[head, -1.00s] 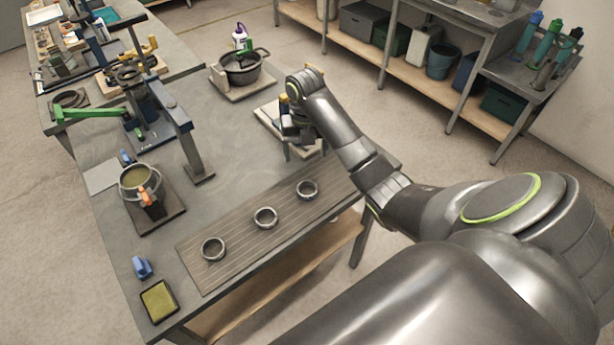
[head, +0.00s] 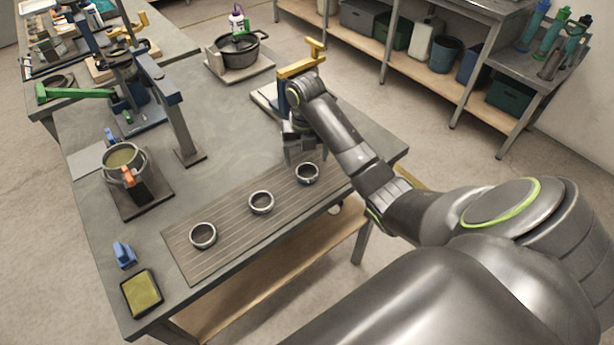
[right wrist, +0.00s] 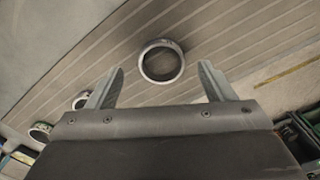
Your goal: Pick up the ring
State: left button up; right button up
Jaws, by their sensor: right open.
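Three grey metal rings lie in a row on a grooved brown mat (head: 232,233): a left ring (head: 203,245), a middle ring (head: 261,211) and a right ring (head: 307,182). My right gripper (head: 306,160) is open and empty, pointing down just behind the right ring. In the right wrist view, the right ring (right wrist: 162,80) lies beyond and between the two spread fingertips (right wrist: 160,78), and no finger appears to touch it. The other two rings show at the lower left there, partly hidden by the gripper. My left gripper is not in view.
A yellow-handled lever fixture (head: 302,68) stands right behind my right wrist. A pot (head: 238,52) is at the back, a blue post (head: 184,133) and a small can (head: 124,160) to the left. A yellow sponge tray (head: 142,292) sits at the front left corner.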

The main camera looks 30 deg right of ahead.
aim_at(307, 174)
notch_tip(307, 174, down, 4)
jog(key=shift+s+f+p, duration=0.1)
jog(key=shift+s+p, duration=0.05)
jog(key=shift+p, duration=0.6)
jog(key=c, duration=1.1)
